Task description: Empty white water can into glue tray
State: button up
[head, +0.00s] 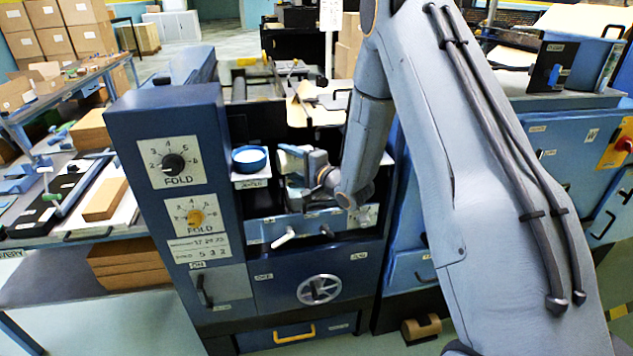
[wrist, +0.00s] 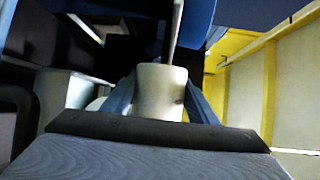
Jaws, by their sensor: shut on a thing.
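My gripper (head: 303,168) is inside the recess of the blue machine, shut on the white water can (head: 288,158). In the wrist view the can (wrist: 161,90) sits between the two fingers (wrist: 160,98), and a thin grey bar shows above its mouth. I cannot tell whether that bar is part of the can or something behind it. In the head view the can looks tilted; its contents are hidden. I cannot make out the glue tray for certain; the machine's inside is dark and partly behind my arm.
A blue round dish (head: 250,158) with white contents stands on a small labelled ledge (head: 251,181), just left of the can. The machine's dial column (head: 180,220) rises at left. A bench (head: 60,250) stands further left.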

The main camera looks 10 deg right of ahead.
jog(key=shift+d+r, duration=0.1)
jog(key=shift+r, duration=0.1)
dwell(0.3)
jog(key=shift+a+f, duration=0.25)
jog(key=shift+f, duration=0.1)
jog(key=r+n+p, duration=0.1)
jog(key=r, duration=0.1)
jog(key=a+r+p, duration=0.1)
jog(key=r, duration=0.1)
jog(key=r+n+h+p, duration=0.1)
jog(key=r+p, duration=0.1)
jog(key=shift+s+a+n+g, duration=0.15)
jog(key=shift+s+n+g, duration=0.15)
jog(key=shift+g, duration=0.1)
jog(key=shift+w+f, duration=0.1)
jog(key=shift+f, duration=0.1)
